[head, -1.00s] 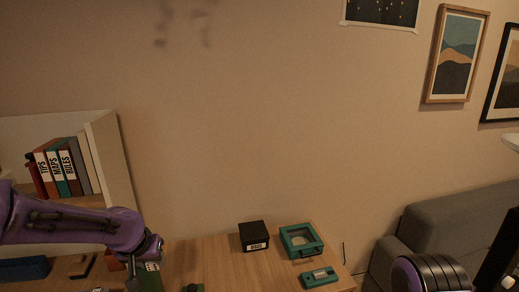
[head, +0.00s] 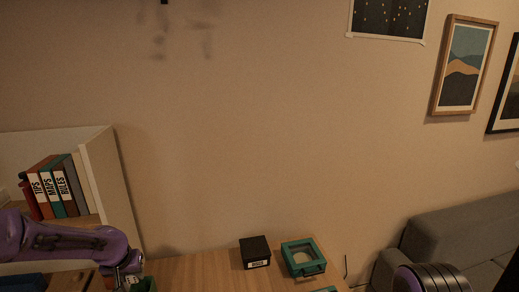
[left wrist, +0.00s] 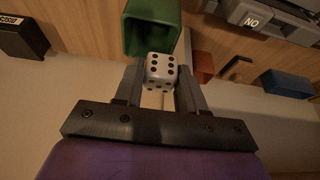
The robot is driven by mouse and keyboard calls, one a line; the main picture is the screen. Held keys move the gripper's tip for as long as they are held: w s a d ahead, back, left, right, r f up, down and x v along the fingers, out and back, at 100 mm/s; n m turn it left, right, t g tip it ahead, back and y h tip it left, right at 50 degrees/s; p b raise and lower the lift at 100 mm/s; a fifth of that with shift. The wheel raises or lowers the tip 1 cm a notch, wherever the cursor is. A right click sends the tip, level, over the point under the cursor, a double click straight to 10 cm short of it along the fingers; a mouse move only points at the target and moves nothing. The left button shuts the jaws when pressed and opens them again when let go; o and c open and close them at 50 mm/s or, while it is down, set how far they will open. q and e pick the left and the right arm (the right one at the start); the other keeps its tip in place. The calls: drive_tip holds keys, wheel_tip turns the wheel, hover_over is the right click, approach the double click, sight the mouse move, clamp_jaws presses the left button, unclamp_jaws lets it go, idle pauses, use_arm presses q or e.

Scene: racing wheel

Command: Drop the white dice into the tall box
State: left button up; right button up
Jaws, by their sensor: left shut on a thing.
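The white dice (left wrist: 161,72) with black pips is between the two fingers of my left gripper (left wrist: 160,88) in the left wrist view. The gripper is shut on it. In the head view my left gripper (head: 128,276) is at the bottom left, and the dice there is small and hard to make out. A green open box (left wrist: 132,36) with square walls is just beyond the dice in the left wrist view; its edge also shows in the head view (head: 148,284). The dice overlaps the box's near rim in the picture; I cannot tell the gap. My right gripper is not in view.
A black labelled box (head: 255,252) and a teal case with a clear window (head: 303,258) stand on the wooden table (head: 200,268). A white shelf with books (head: 58,188) is at the left. A blue block (left wrist: 287,84) and a reddish block (left wrist: 203,66) lie near the green box.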

use_arm(q)
drive_tip(key=shift+s+d+r, duration=0.1)
drive_tip(key=shift+s+r, duration=0.05)
drive_tip(key=shift+r, duration=0.05)
drive_tip(key=o, duration=1.1)
drive_tip(key=shift+s+r, duration=0.2)
drive_tip(key=shift+s, duration=0.15)
drive_tip(key=shift+w+f, duration=0.1)
drive_tip(key=shift+w, duration=0.15)
drive_tip(key=shift+s+r, duration=0.1)
drive_tip(key=shift+r, duration=0.25)
drive_tip(key=b+v, duration=0.2)
drive_tip(key=v, duration=0.7)
drive_tip(key=shift+s+r+b, duration=0.3)
drive_tip(key=shift+s, duration=0.05)
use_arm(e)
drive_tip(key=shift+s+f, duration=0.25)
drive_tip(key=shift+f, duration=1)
